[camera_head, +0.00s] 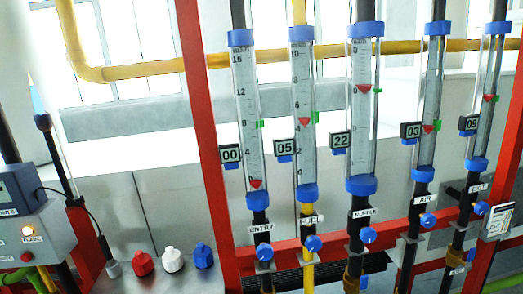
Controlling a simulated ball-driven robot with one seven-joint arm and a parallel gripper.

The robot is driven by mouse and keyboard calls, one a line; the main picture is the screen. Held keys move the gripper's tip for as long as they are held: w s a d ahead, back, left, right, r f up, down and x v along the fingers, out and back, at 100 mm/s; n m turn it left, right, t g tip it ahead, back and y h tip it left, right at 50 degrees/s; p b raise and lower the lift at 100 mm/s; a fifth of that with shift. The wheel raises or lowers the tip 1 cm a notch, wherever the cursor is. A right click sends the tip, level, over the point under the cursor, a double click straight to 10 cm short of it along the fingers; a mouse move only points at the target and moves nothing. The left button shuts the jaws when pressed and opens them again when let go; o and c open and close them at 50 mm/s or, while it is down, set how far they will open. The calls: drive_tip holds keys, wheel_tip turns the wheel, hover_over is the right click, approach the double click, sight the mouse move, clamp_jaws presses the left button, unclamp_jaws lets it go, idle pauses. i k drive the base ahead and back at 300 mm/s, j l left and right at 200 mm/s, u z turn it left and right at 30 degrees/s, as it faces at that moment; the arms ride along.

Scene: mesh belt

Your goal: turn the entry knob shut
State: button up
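The entry knob (264,252) is a round blue knob on the dark pipe below the ENTRY label (260,229), in the lower middle of the head view. Above it stands the entry flow tube (247,110), clear with blue end caps. Its red float (256,184) sits near the bottom of the scale, and its small display (230,155) reads 00. A green marker (259,124) is higher on the tube. My gripper does not show in this view, so its distance from the knob cannot be told.
Similar tubes with blue knobs stand to the right, the nearest being the fuel knob (312,243). A red post (205,130) rises left of the entry tube. Red, white and blue bottles (172,259) stand lower left. A control box (30,235) has a lit lamp.

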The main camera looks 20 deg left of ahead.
sight(264, 253)
drive_tip(key=i+j+u, duration=0.2)
drive_tip(key=i, duration=0.2)
drive_tip(key=i+j+u, duration=0.2)
drive_tip(key=i, duration=0.25)
